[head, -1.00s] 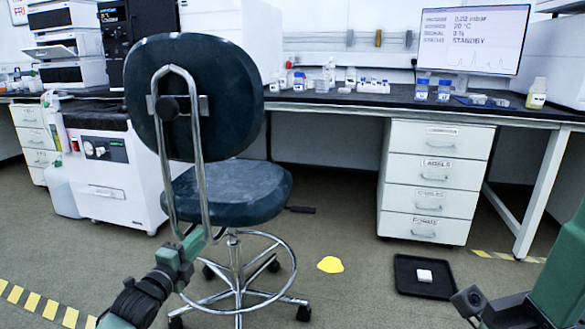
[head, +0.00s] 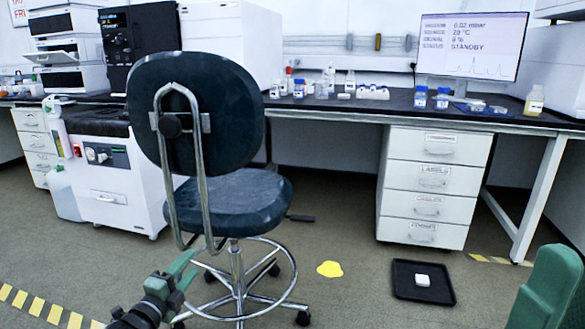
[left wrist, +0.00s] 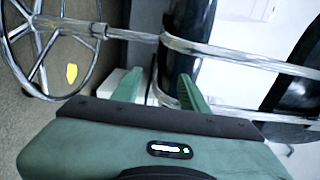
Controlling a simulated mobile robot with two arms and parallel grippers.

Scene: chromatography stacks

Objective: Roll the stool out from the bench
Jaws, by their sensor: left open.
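The stool (head: 230,205) stands upright in front of the bench, with a dark seat, dark backrest (head: 222,115), chrome back frame and a chrome foot ring over a castor base. My left gripper (head: 182,268) is open, low behind the stool near the bottom of its bent chrome back tube. In the left wrist view, the two green fingers of my left gripper (left wrist: 158,88) are apart, with the stool's chrome tube (left wrist: 230,58) crossing beyond or near their tips. I cannot tell whether they touch it. My right gripper is not in view; only a green part of that arm shows.
The bench (head: 400,112) carries bottles, vials and a monitor. Below it, a white drawer unit (head: 435,187) stands to the right. A yellow patch (head: 330,269) and a black tray (head: 405,282) with a white block lie on the floor right of the stool. A white machine (head: 110,185) stands left.

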